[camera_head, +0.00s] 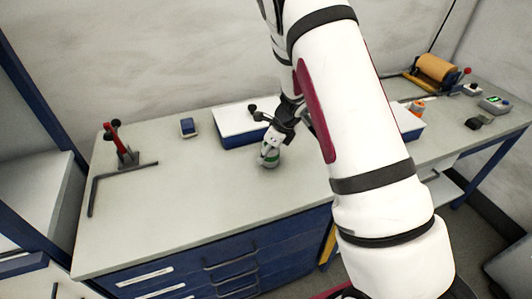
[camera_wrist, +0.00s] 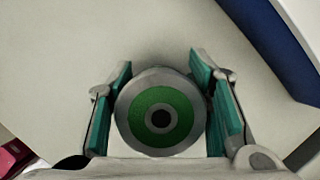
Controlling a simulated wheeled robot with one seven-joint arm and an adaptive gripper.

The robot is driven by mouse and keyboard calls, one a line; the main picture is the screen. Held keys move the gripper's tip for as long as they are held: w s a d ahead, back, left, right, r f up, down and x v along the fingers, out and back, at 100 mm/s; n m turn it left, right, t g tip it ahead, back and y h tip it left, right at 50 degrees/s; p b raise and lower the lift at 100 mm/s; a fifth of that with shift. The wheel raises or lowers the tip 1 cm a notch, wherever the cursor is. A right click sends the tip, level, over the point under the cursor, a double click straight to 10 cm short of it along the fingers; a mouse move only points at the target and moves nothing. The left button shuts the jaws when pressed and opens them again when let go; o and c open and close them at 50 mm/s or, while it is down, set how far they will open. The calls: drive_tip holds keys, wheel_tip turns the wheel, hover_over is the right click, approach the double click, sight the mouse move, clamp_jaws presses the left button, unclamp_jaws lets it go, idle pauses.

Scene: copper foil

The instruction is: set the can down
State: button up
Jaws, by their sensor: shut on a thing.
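In the wrist view the can's round top (camera_wrist: 160,112) shows a green ring and a dark centre. My gripper (camera_head: 276,141) reaches down over the can from above. In the wrist view its two teal-padded fingers (camera_wrist: 168,100) stand on either side of the can, shut on it. The can's underside is hidden.
A blue box with a white top (camera_head: 232,122) stands right behind the can. The worktop in front and left of the can is clear.

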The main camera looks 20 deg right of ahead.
drive_tip(key=shift+f, duration=0.3)
drive_tip(key=shift+f, duration=0.1)
drive_tip(key=o, duration=1.1)
drive_tip(key=shift+o, duration=1.2)
